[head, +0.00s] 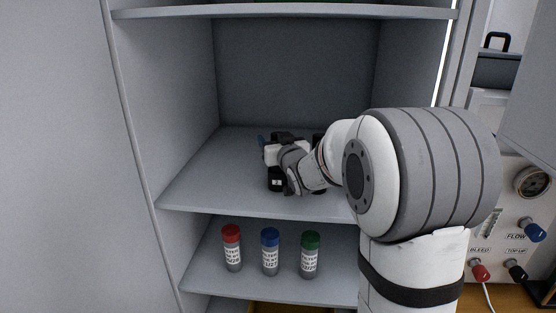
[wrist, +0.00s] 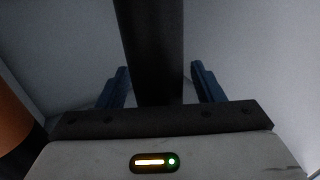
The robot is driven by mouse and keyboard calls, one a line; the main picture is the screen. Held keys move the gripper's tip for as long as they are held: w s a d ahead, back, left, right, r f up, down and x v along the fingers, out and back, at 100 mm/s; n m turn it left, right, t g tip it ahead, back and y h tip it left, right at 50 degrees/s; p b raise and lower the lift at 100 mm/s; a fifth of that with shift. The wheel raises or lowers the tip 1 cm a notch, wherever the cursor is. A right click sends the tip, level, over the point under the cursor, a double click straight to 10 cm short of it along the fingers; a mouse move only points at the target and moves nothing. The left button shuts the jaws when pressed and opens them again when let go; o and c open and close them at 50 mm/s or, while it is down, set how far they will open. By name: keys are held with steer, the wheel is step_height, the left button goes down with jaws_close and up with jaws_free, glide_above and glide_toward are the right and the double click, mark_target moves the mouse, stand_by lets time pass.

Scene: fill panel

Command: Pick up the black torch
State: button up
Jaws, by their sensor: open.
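In the wrist view a dark cylinder, which looks like the black torch (wrist: 152,45), runs from the top edge down between the two blue fingers of my gripper (wrist: 158,84). The fingers stand apart, with a gap on each side of it. The torch's lower end is hidden behind the gripper body. In the head view my gripper (head: 262,141) is over the middle cabinet shelf, and my arm hides much of this area. A dark shape under my wrist there is too small to name surely.
An orange object (wrist: 14,112) with a dark lower part stands close at the left in the wrist view. The middle shelf (head: 205,185) is bare at its left. Red-, blue- and green-capped bottles (head: 270,252) stand on the shelf below. The cabinet's left wall (head: 165,100) is near.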

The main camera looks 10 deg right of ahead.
jaws_close()
stand_by(0.6)
steer(key=shift+r, duration=0.1)
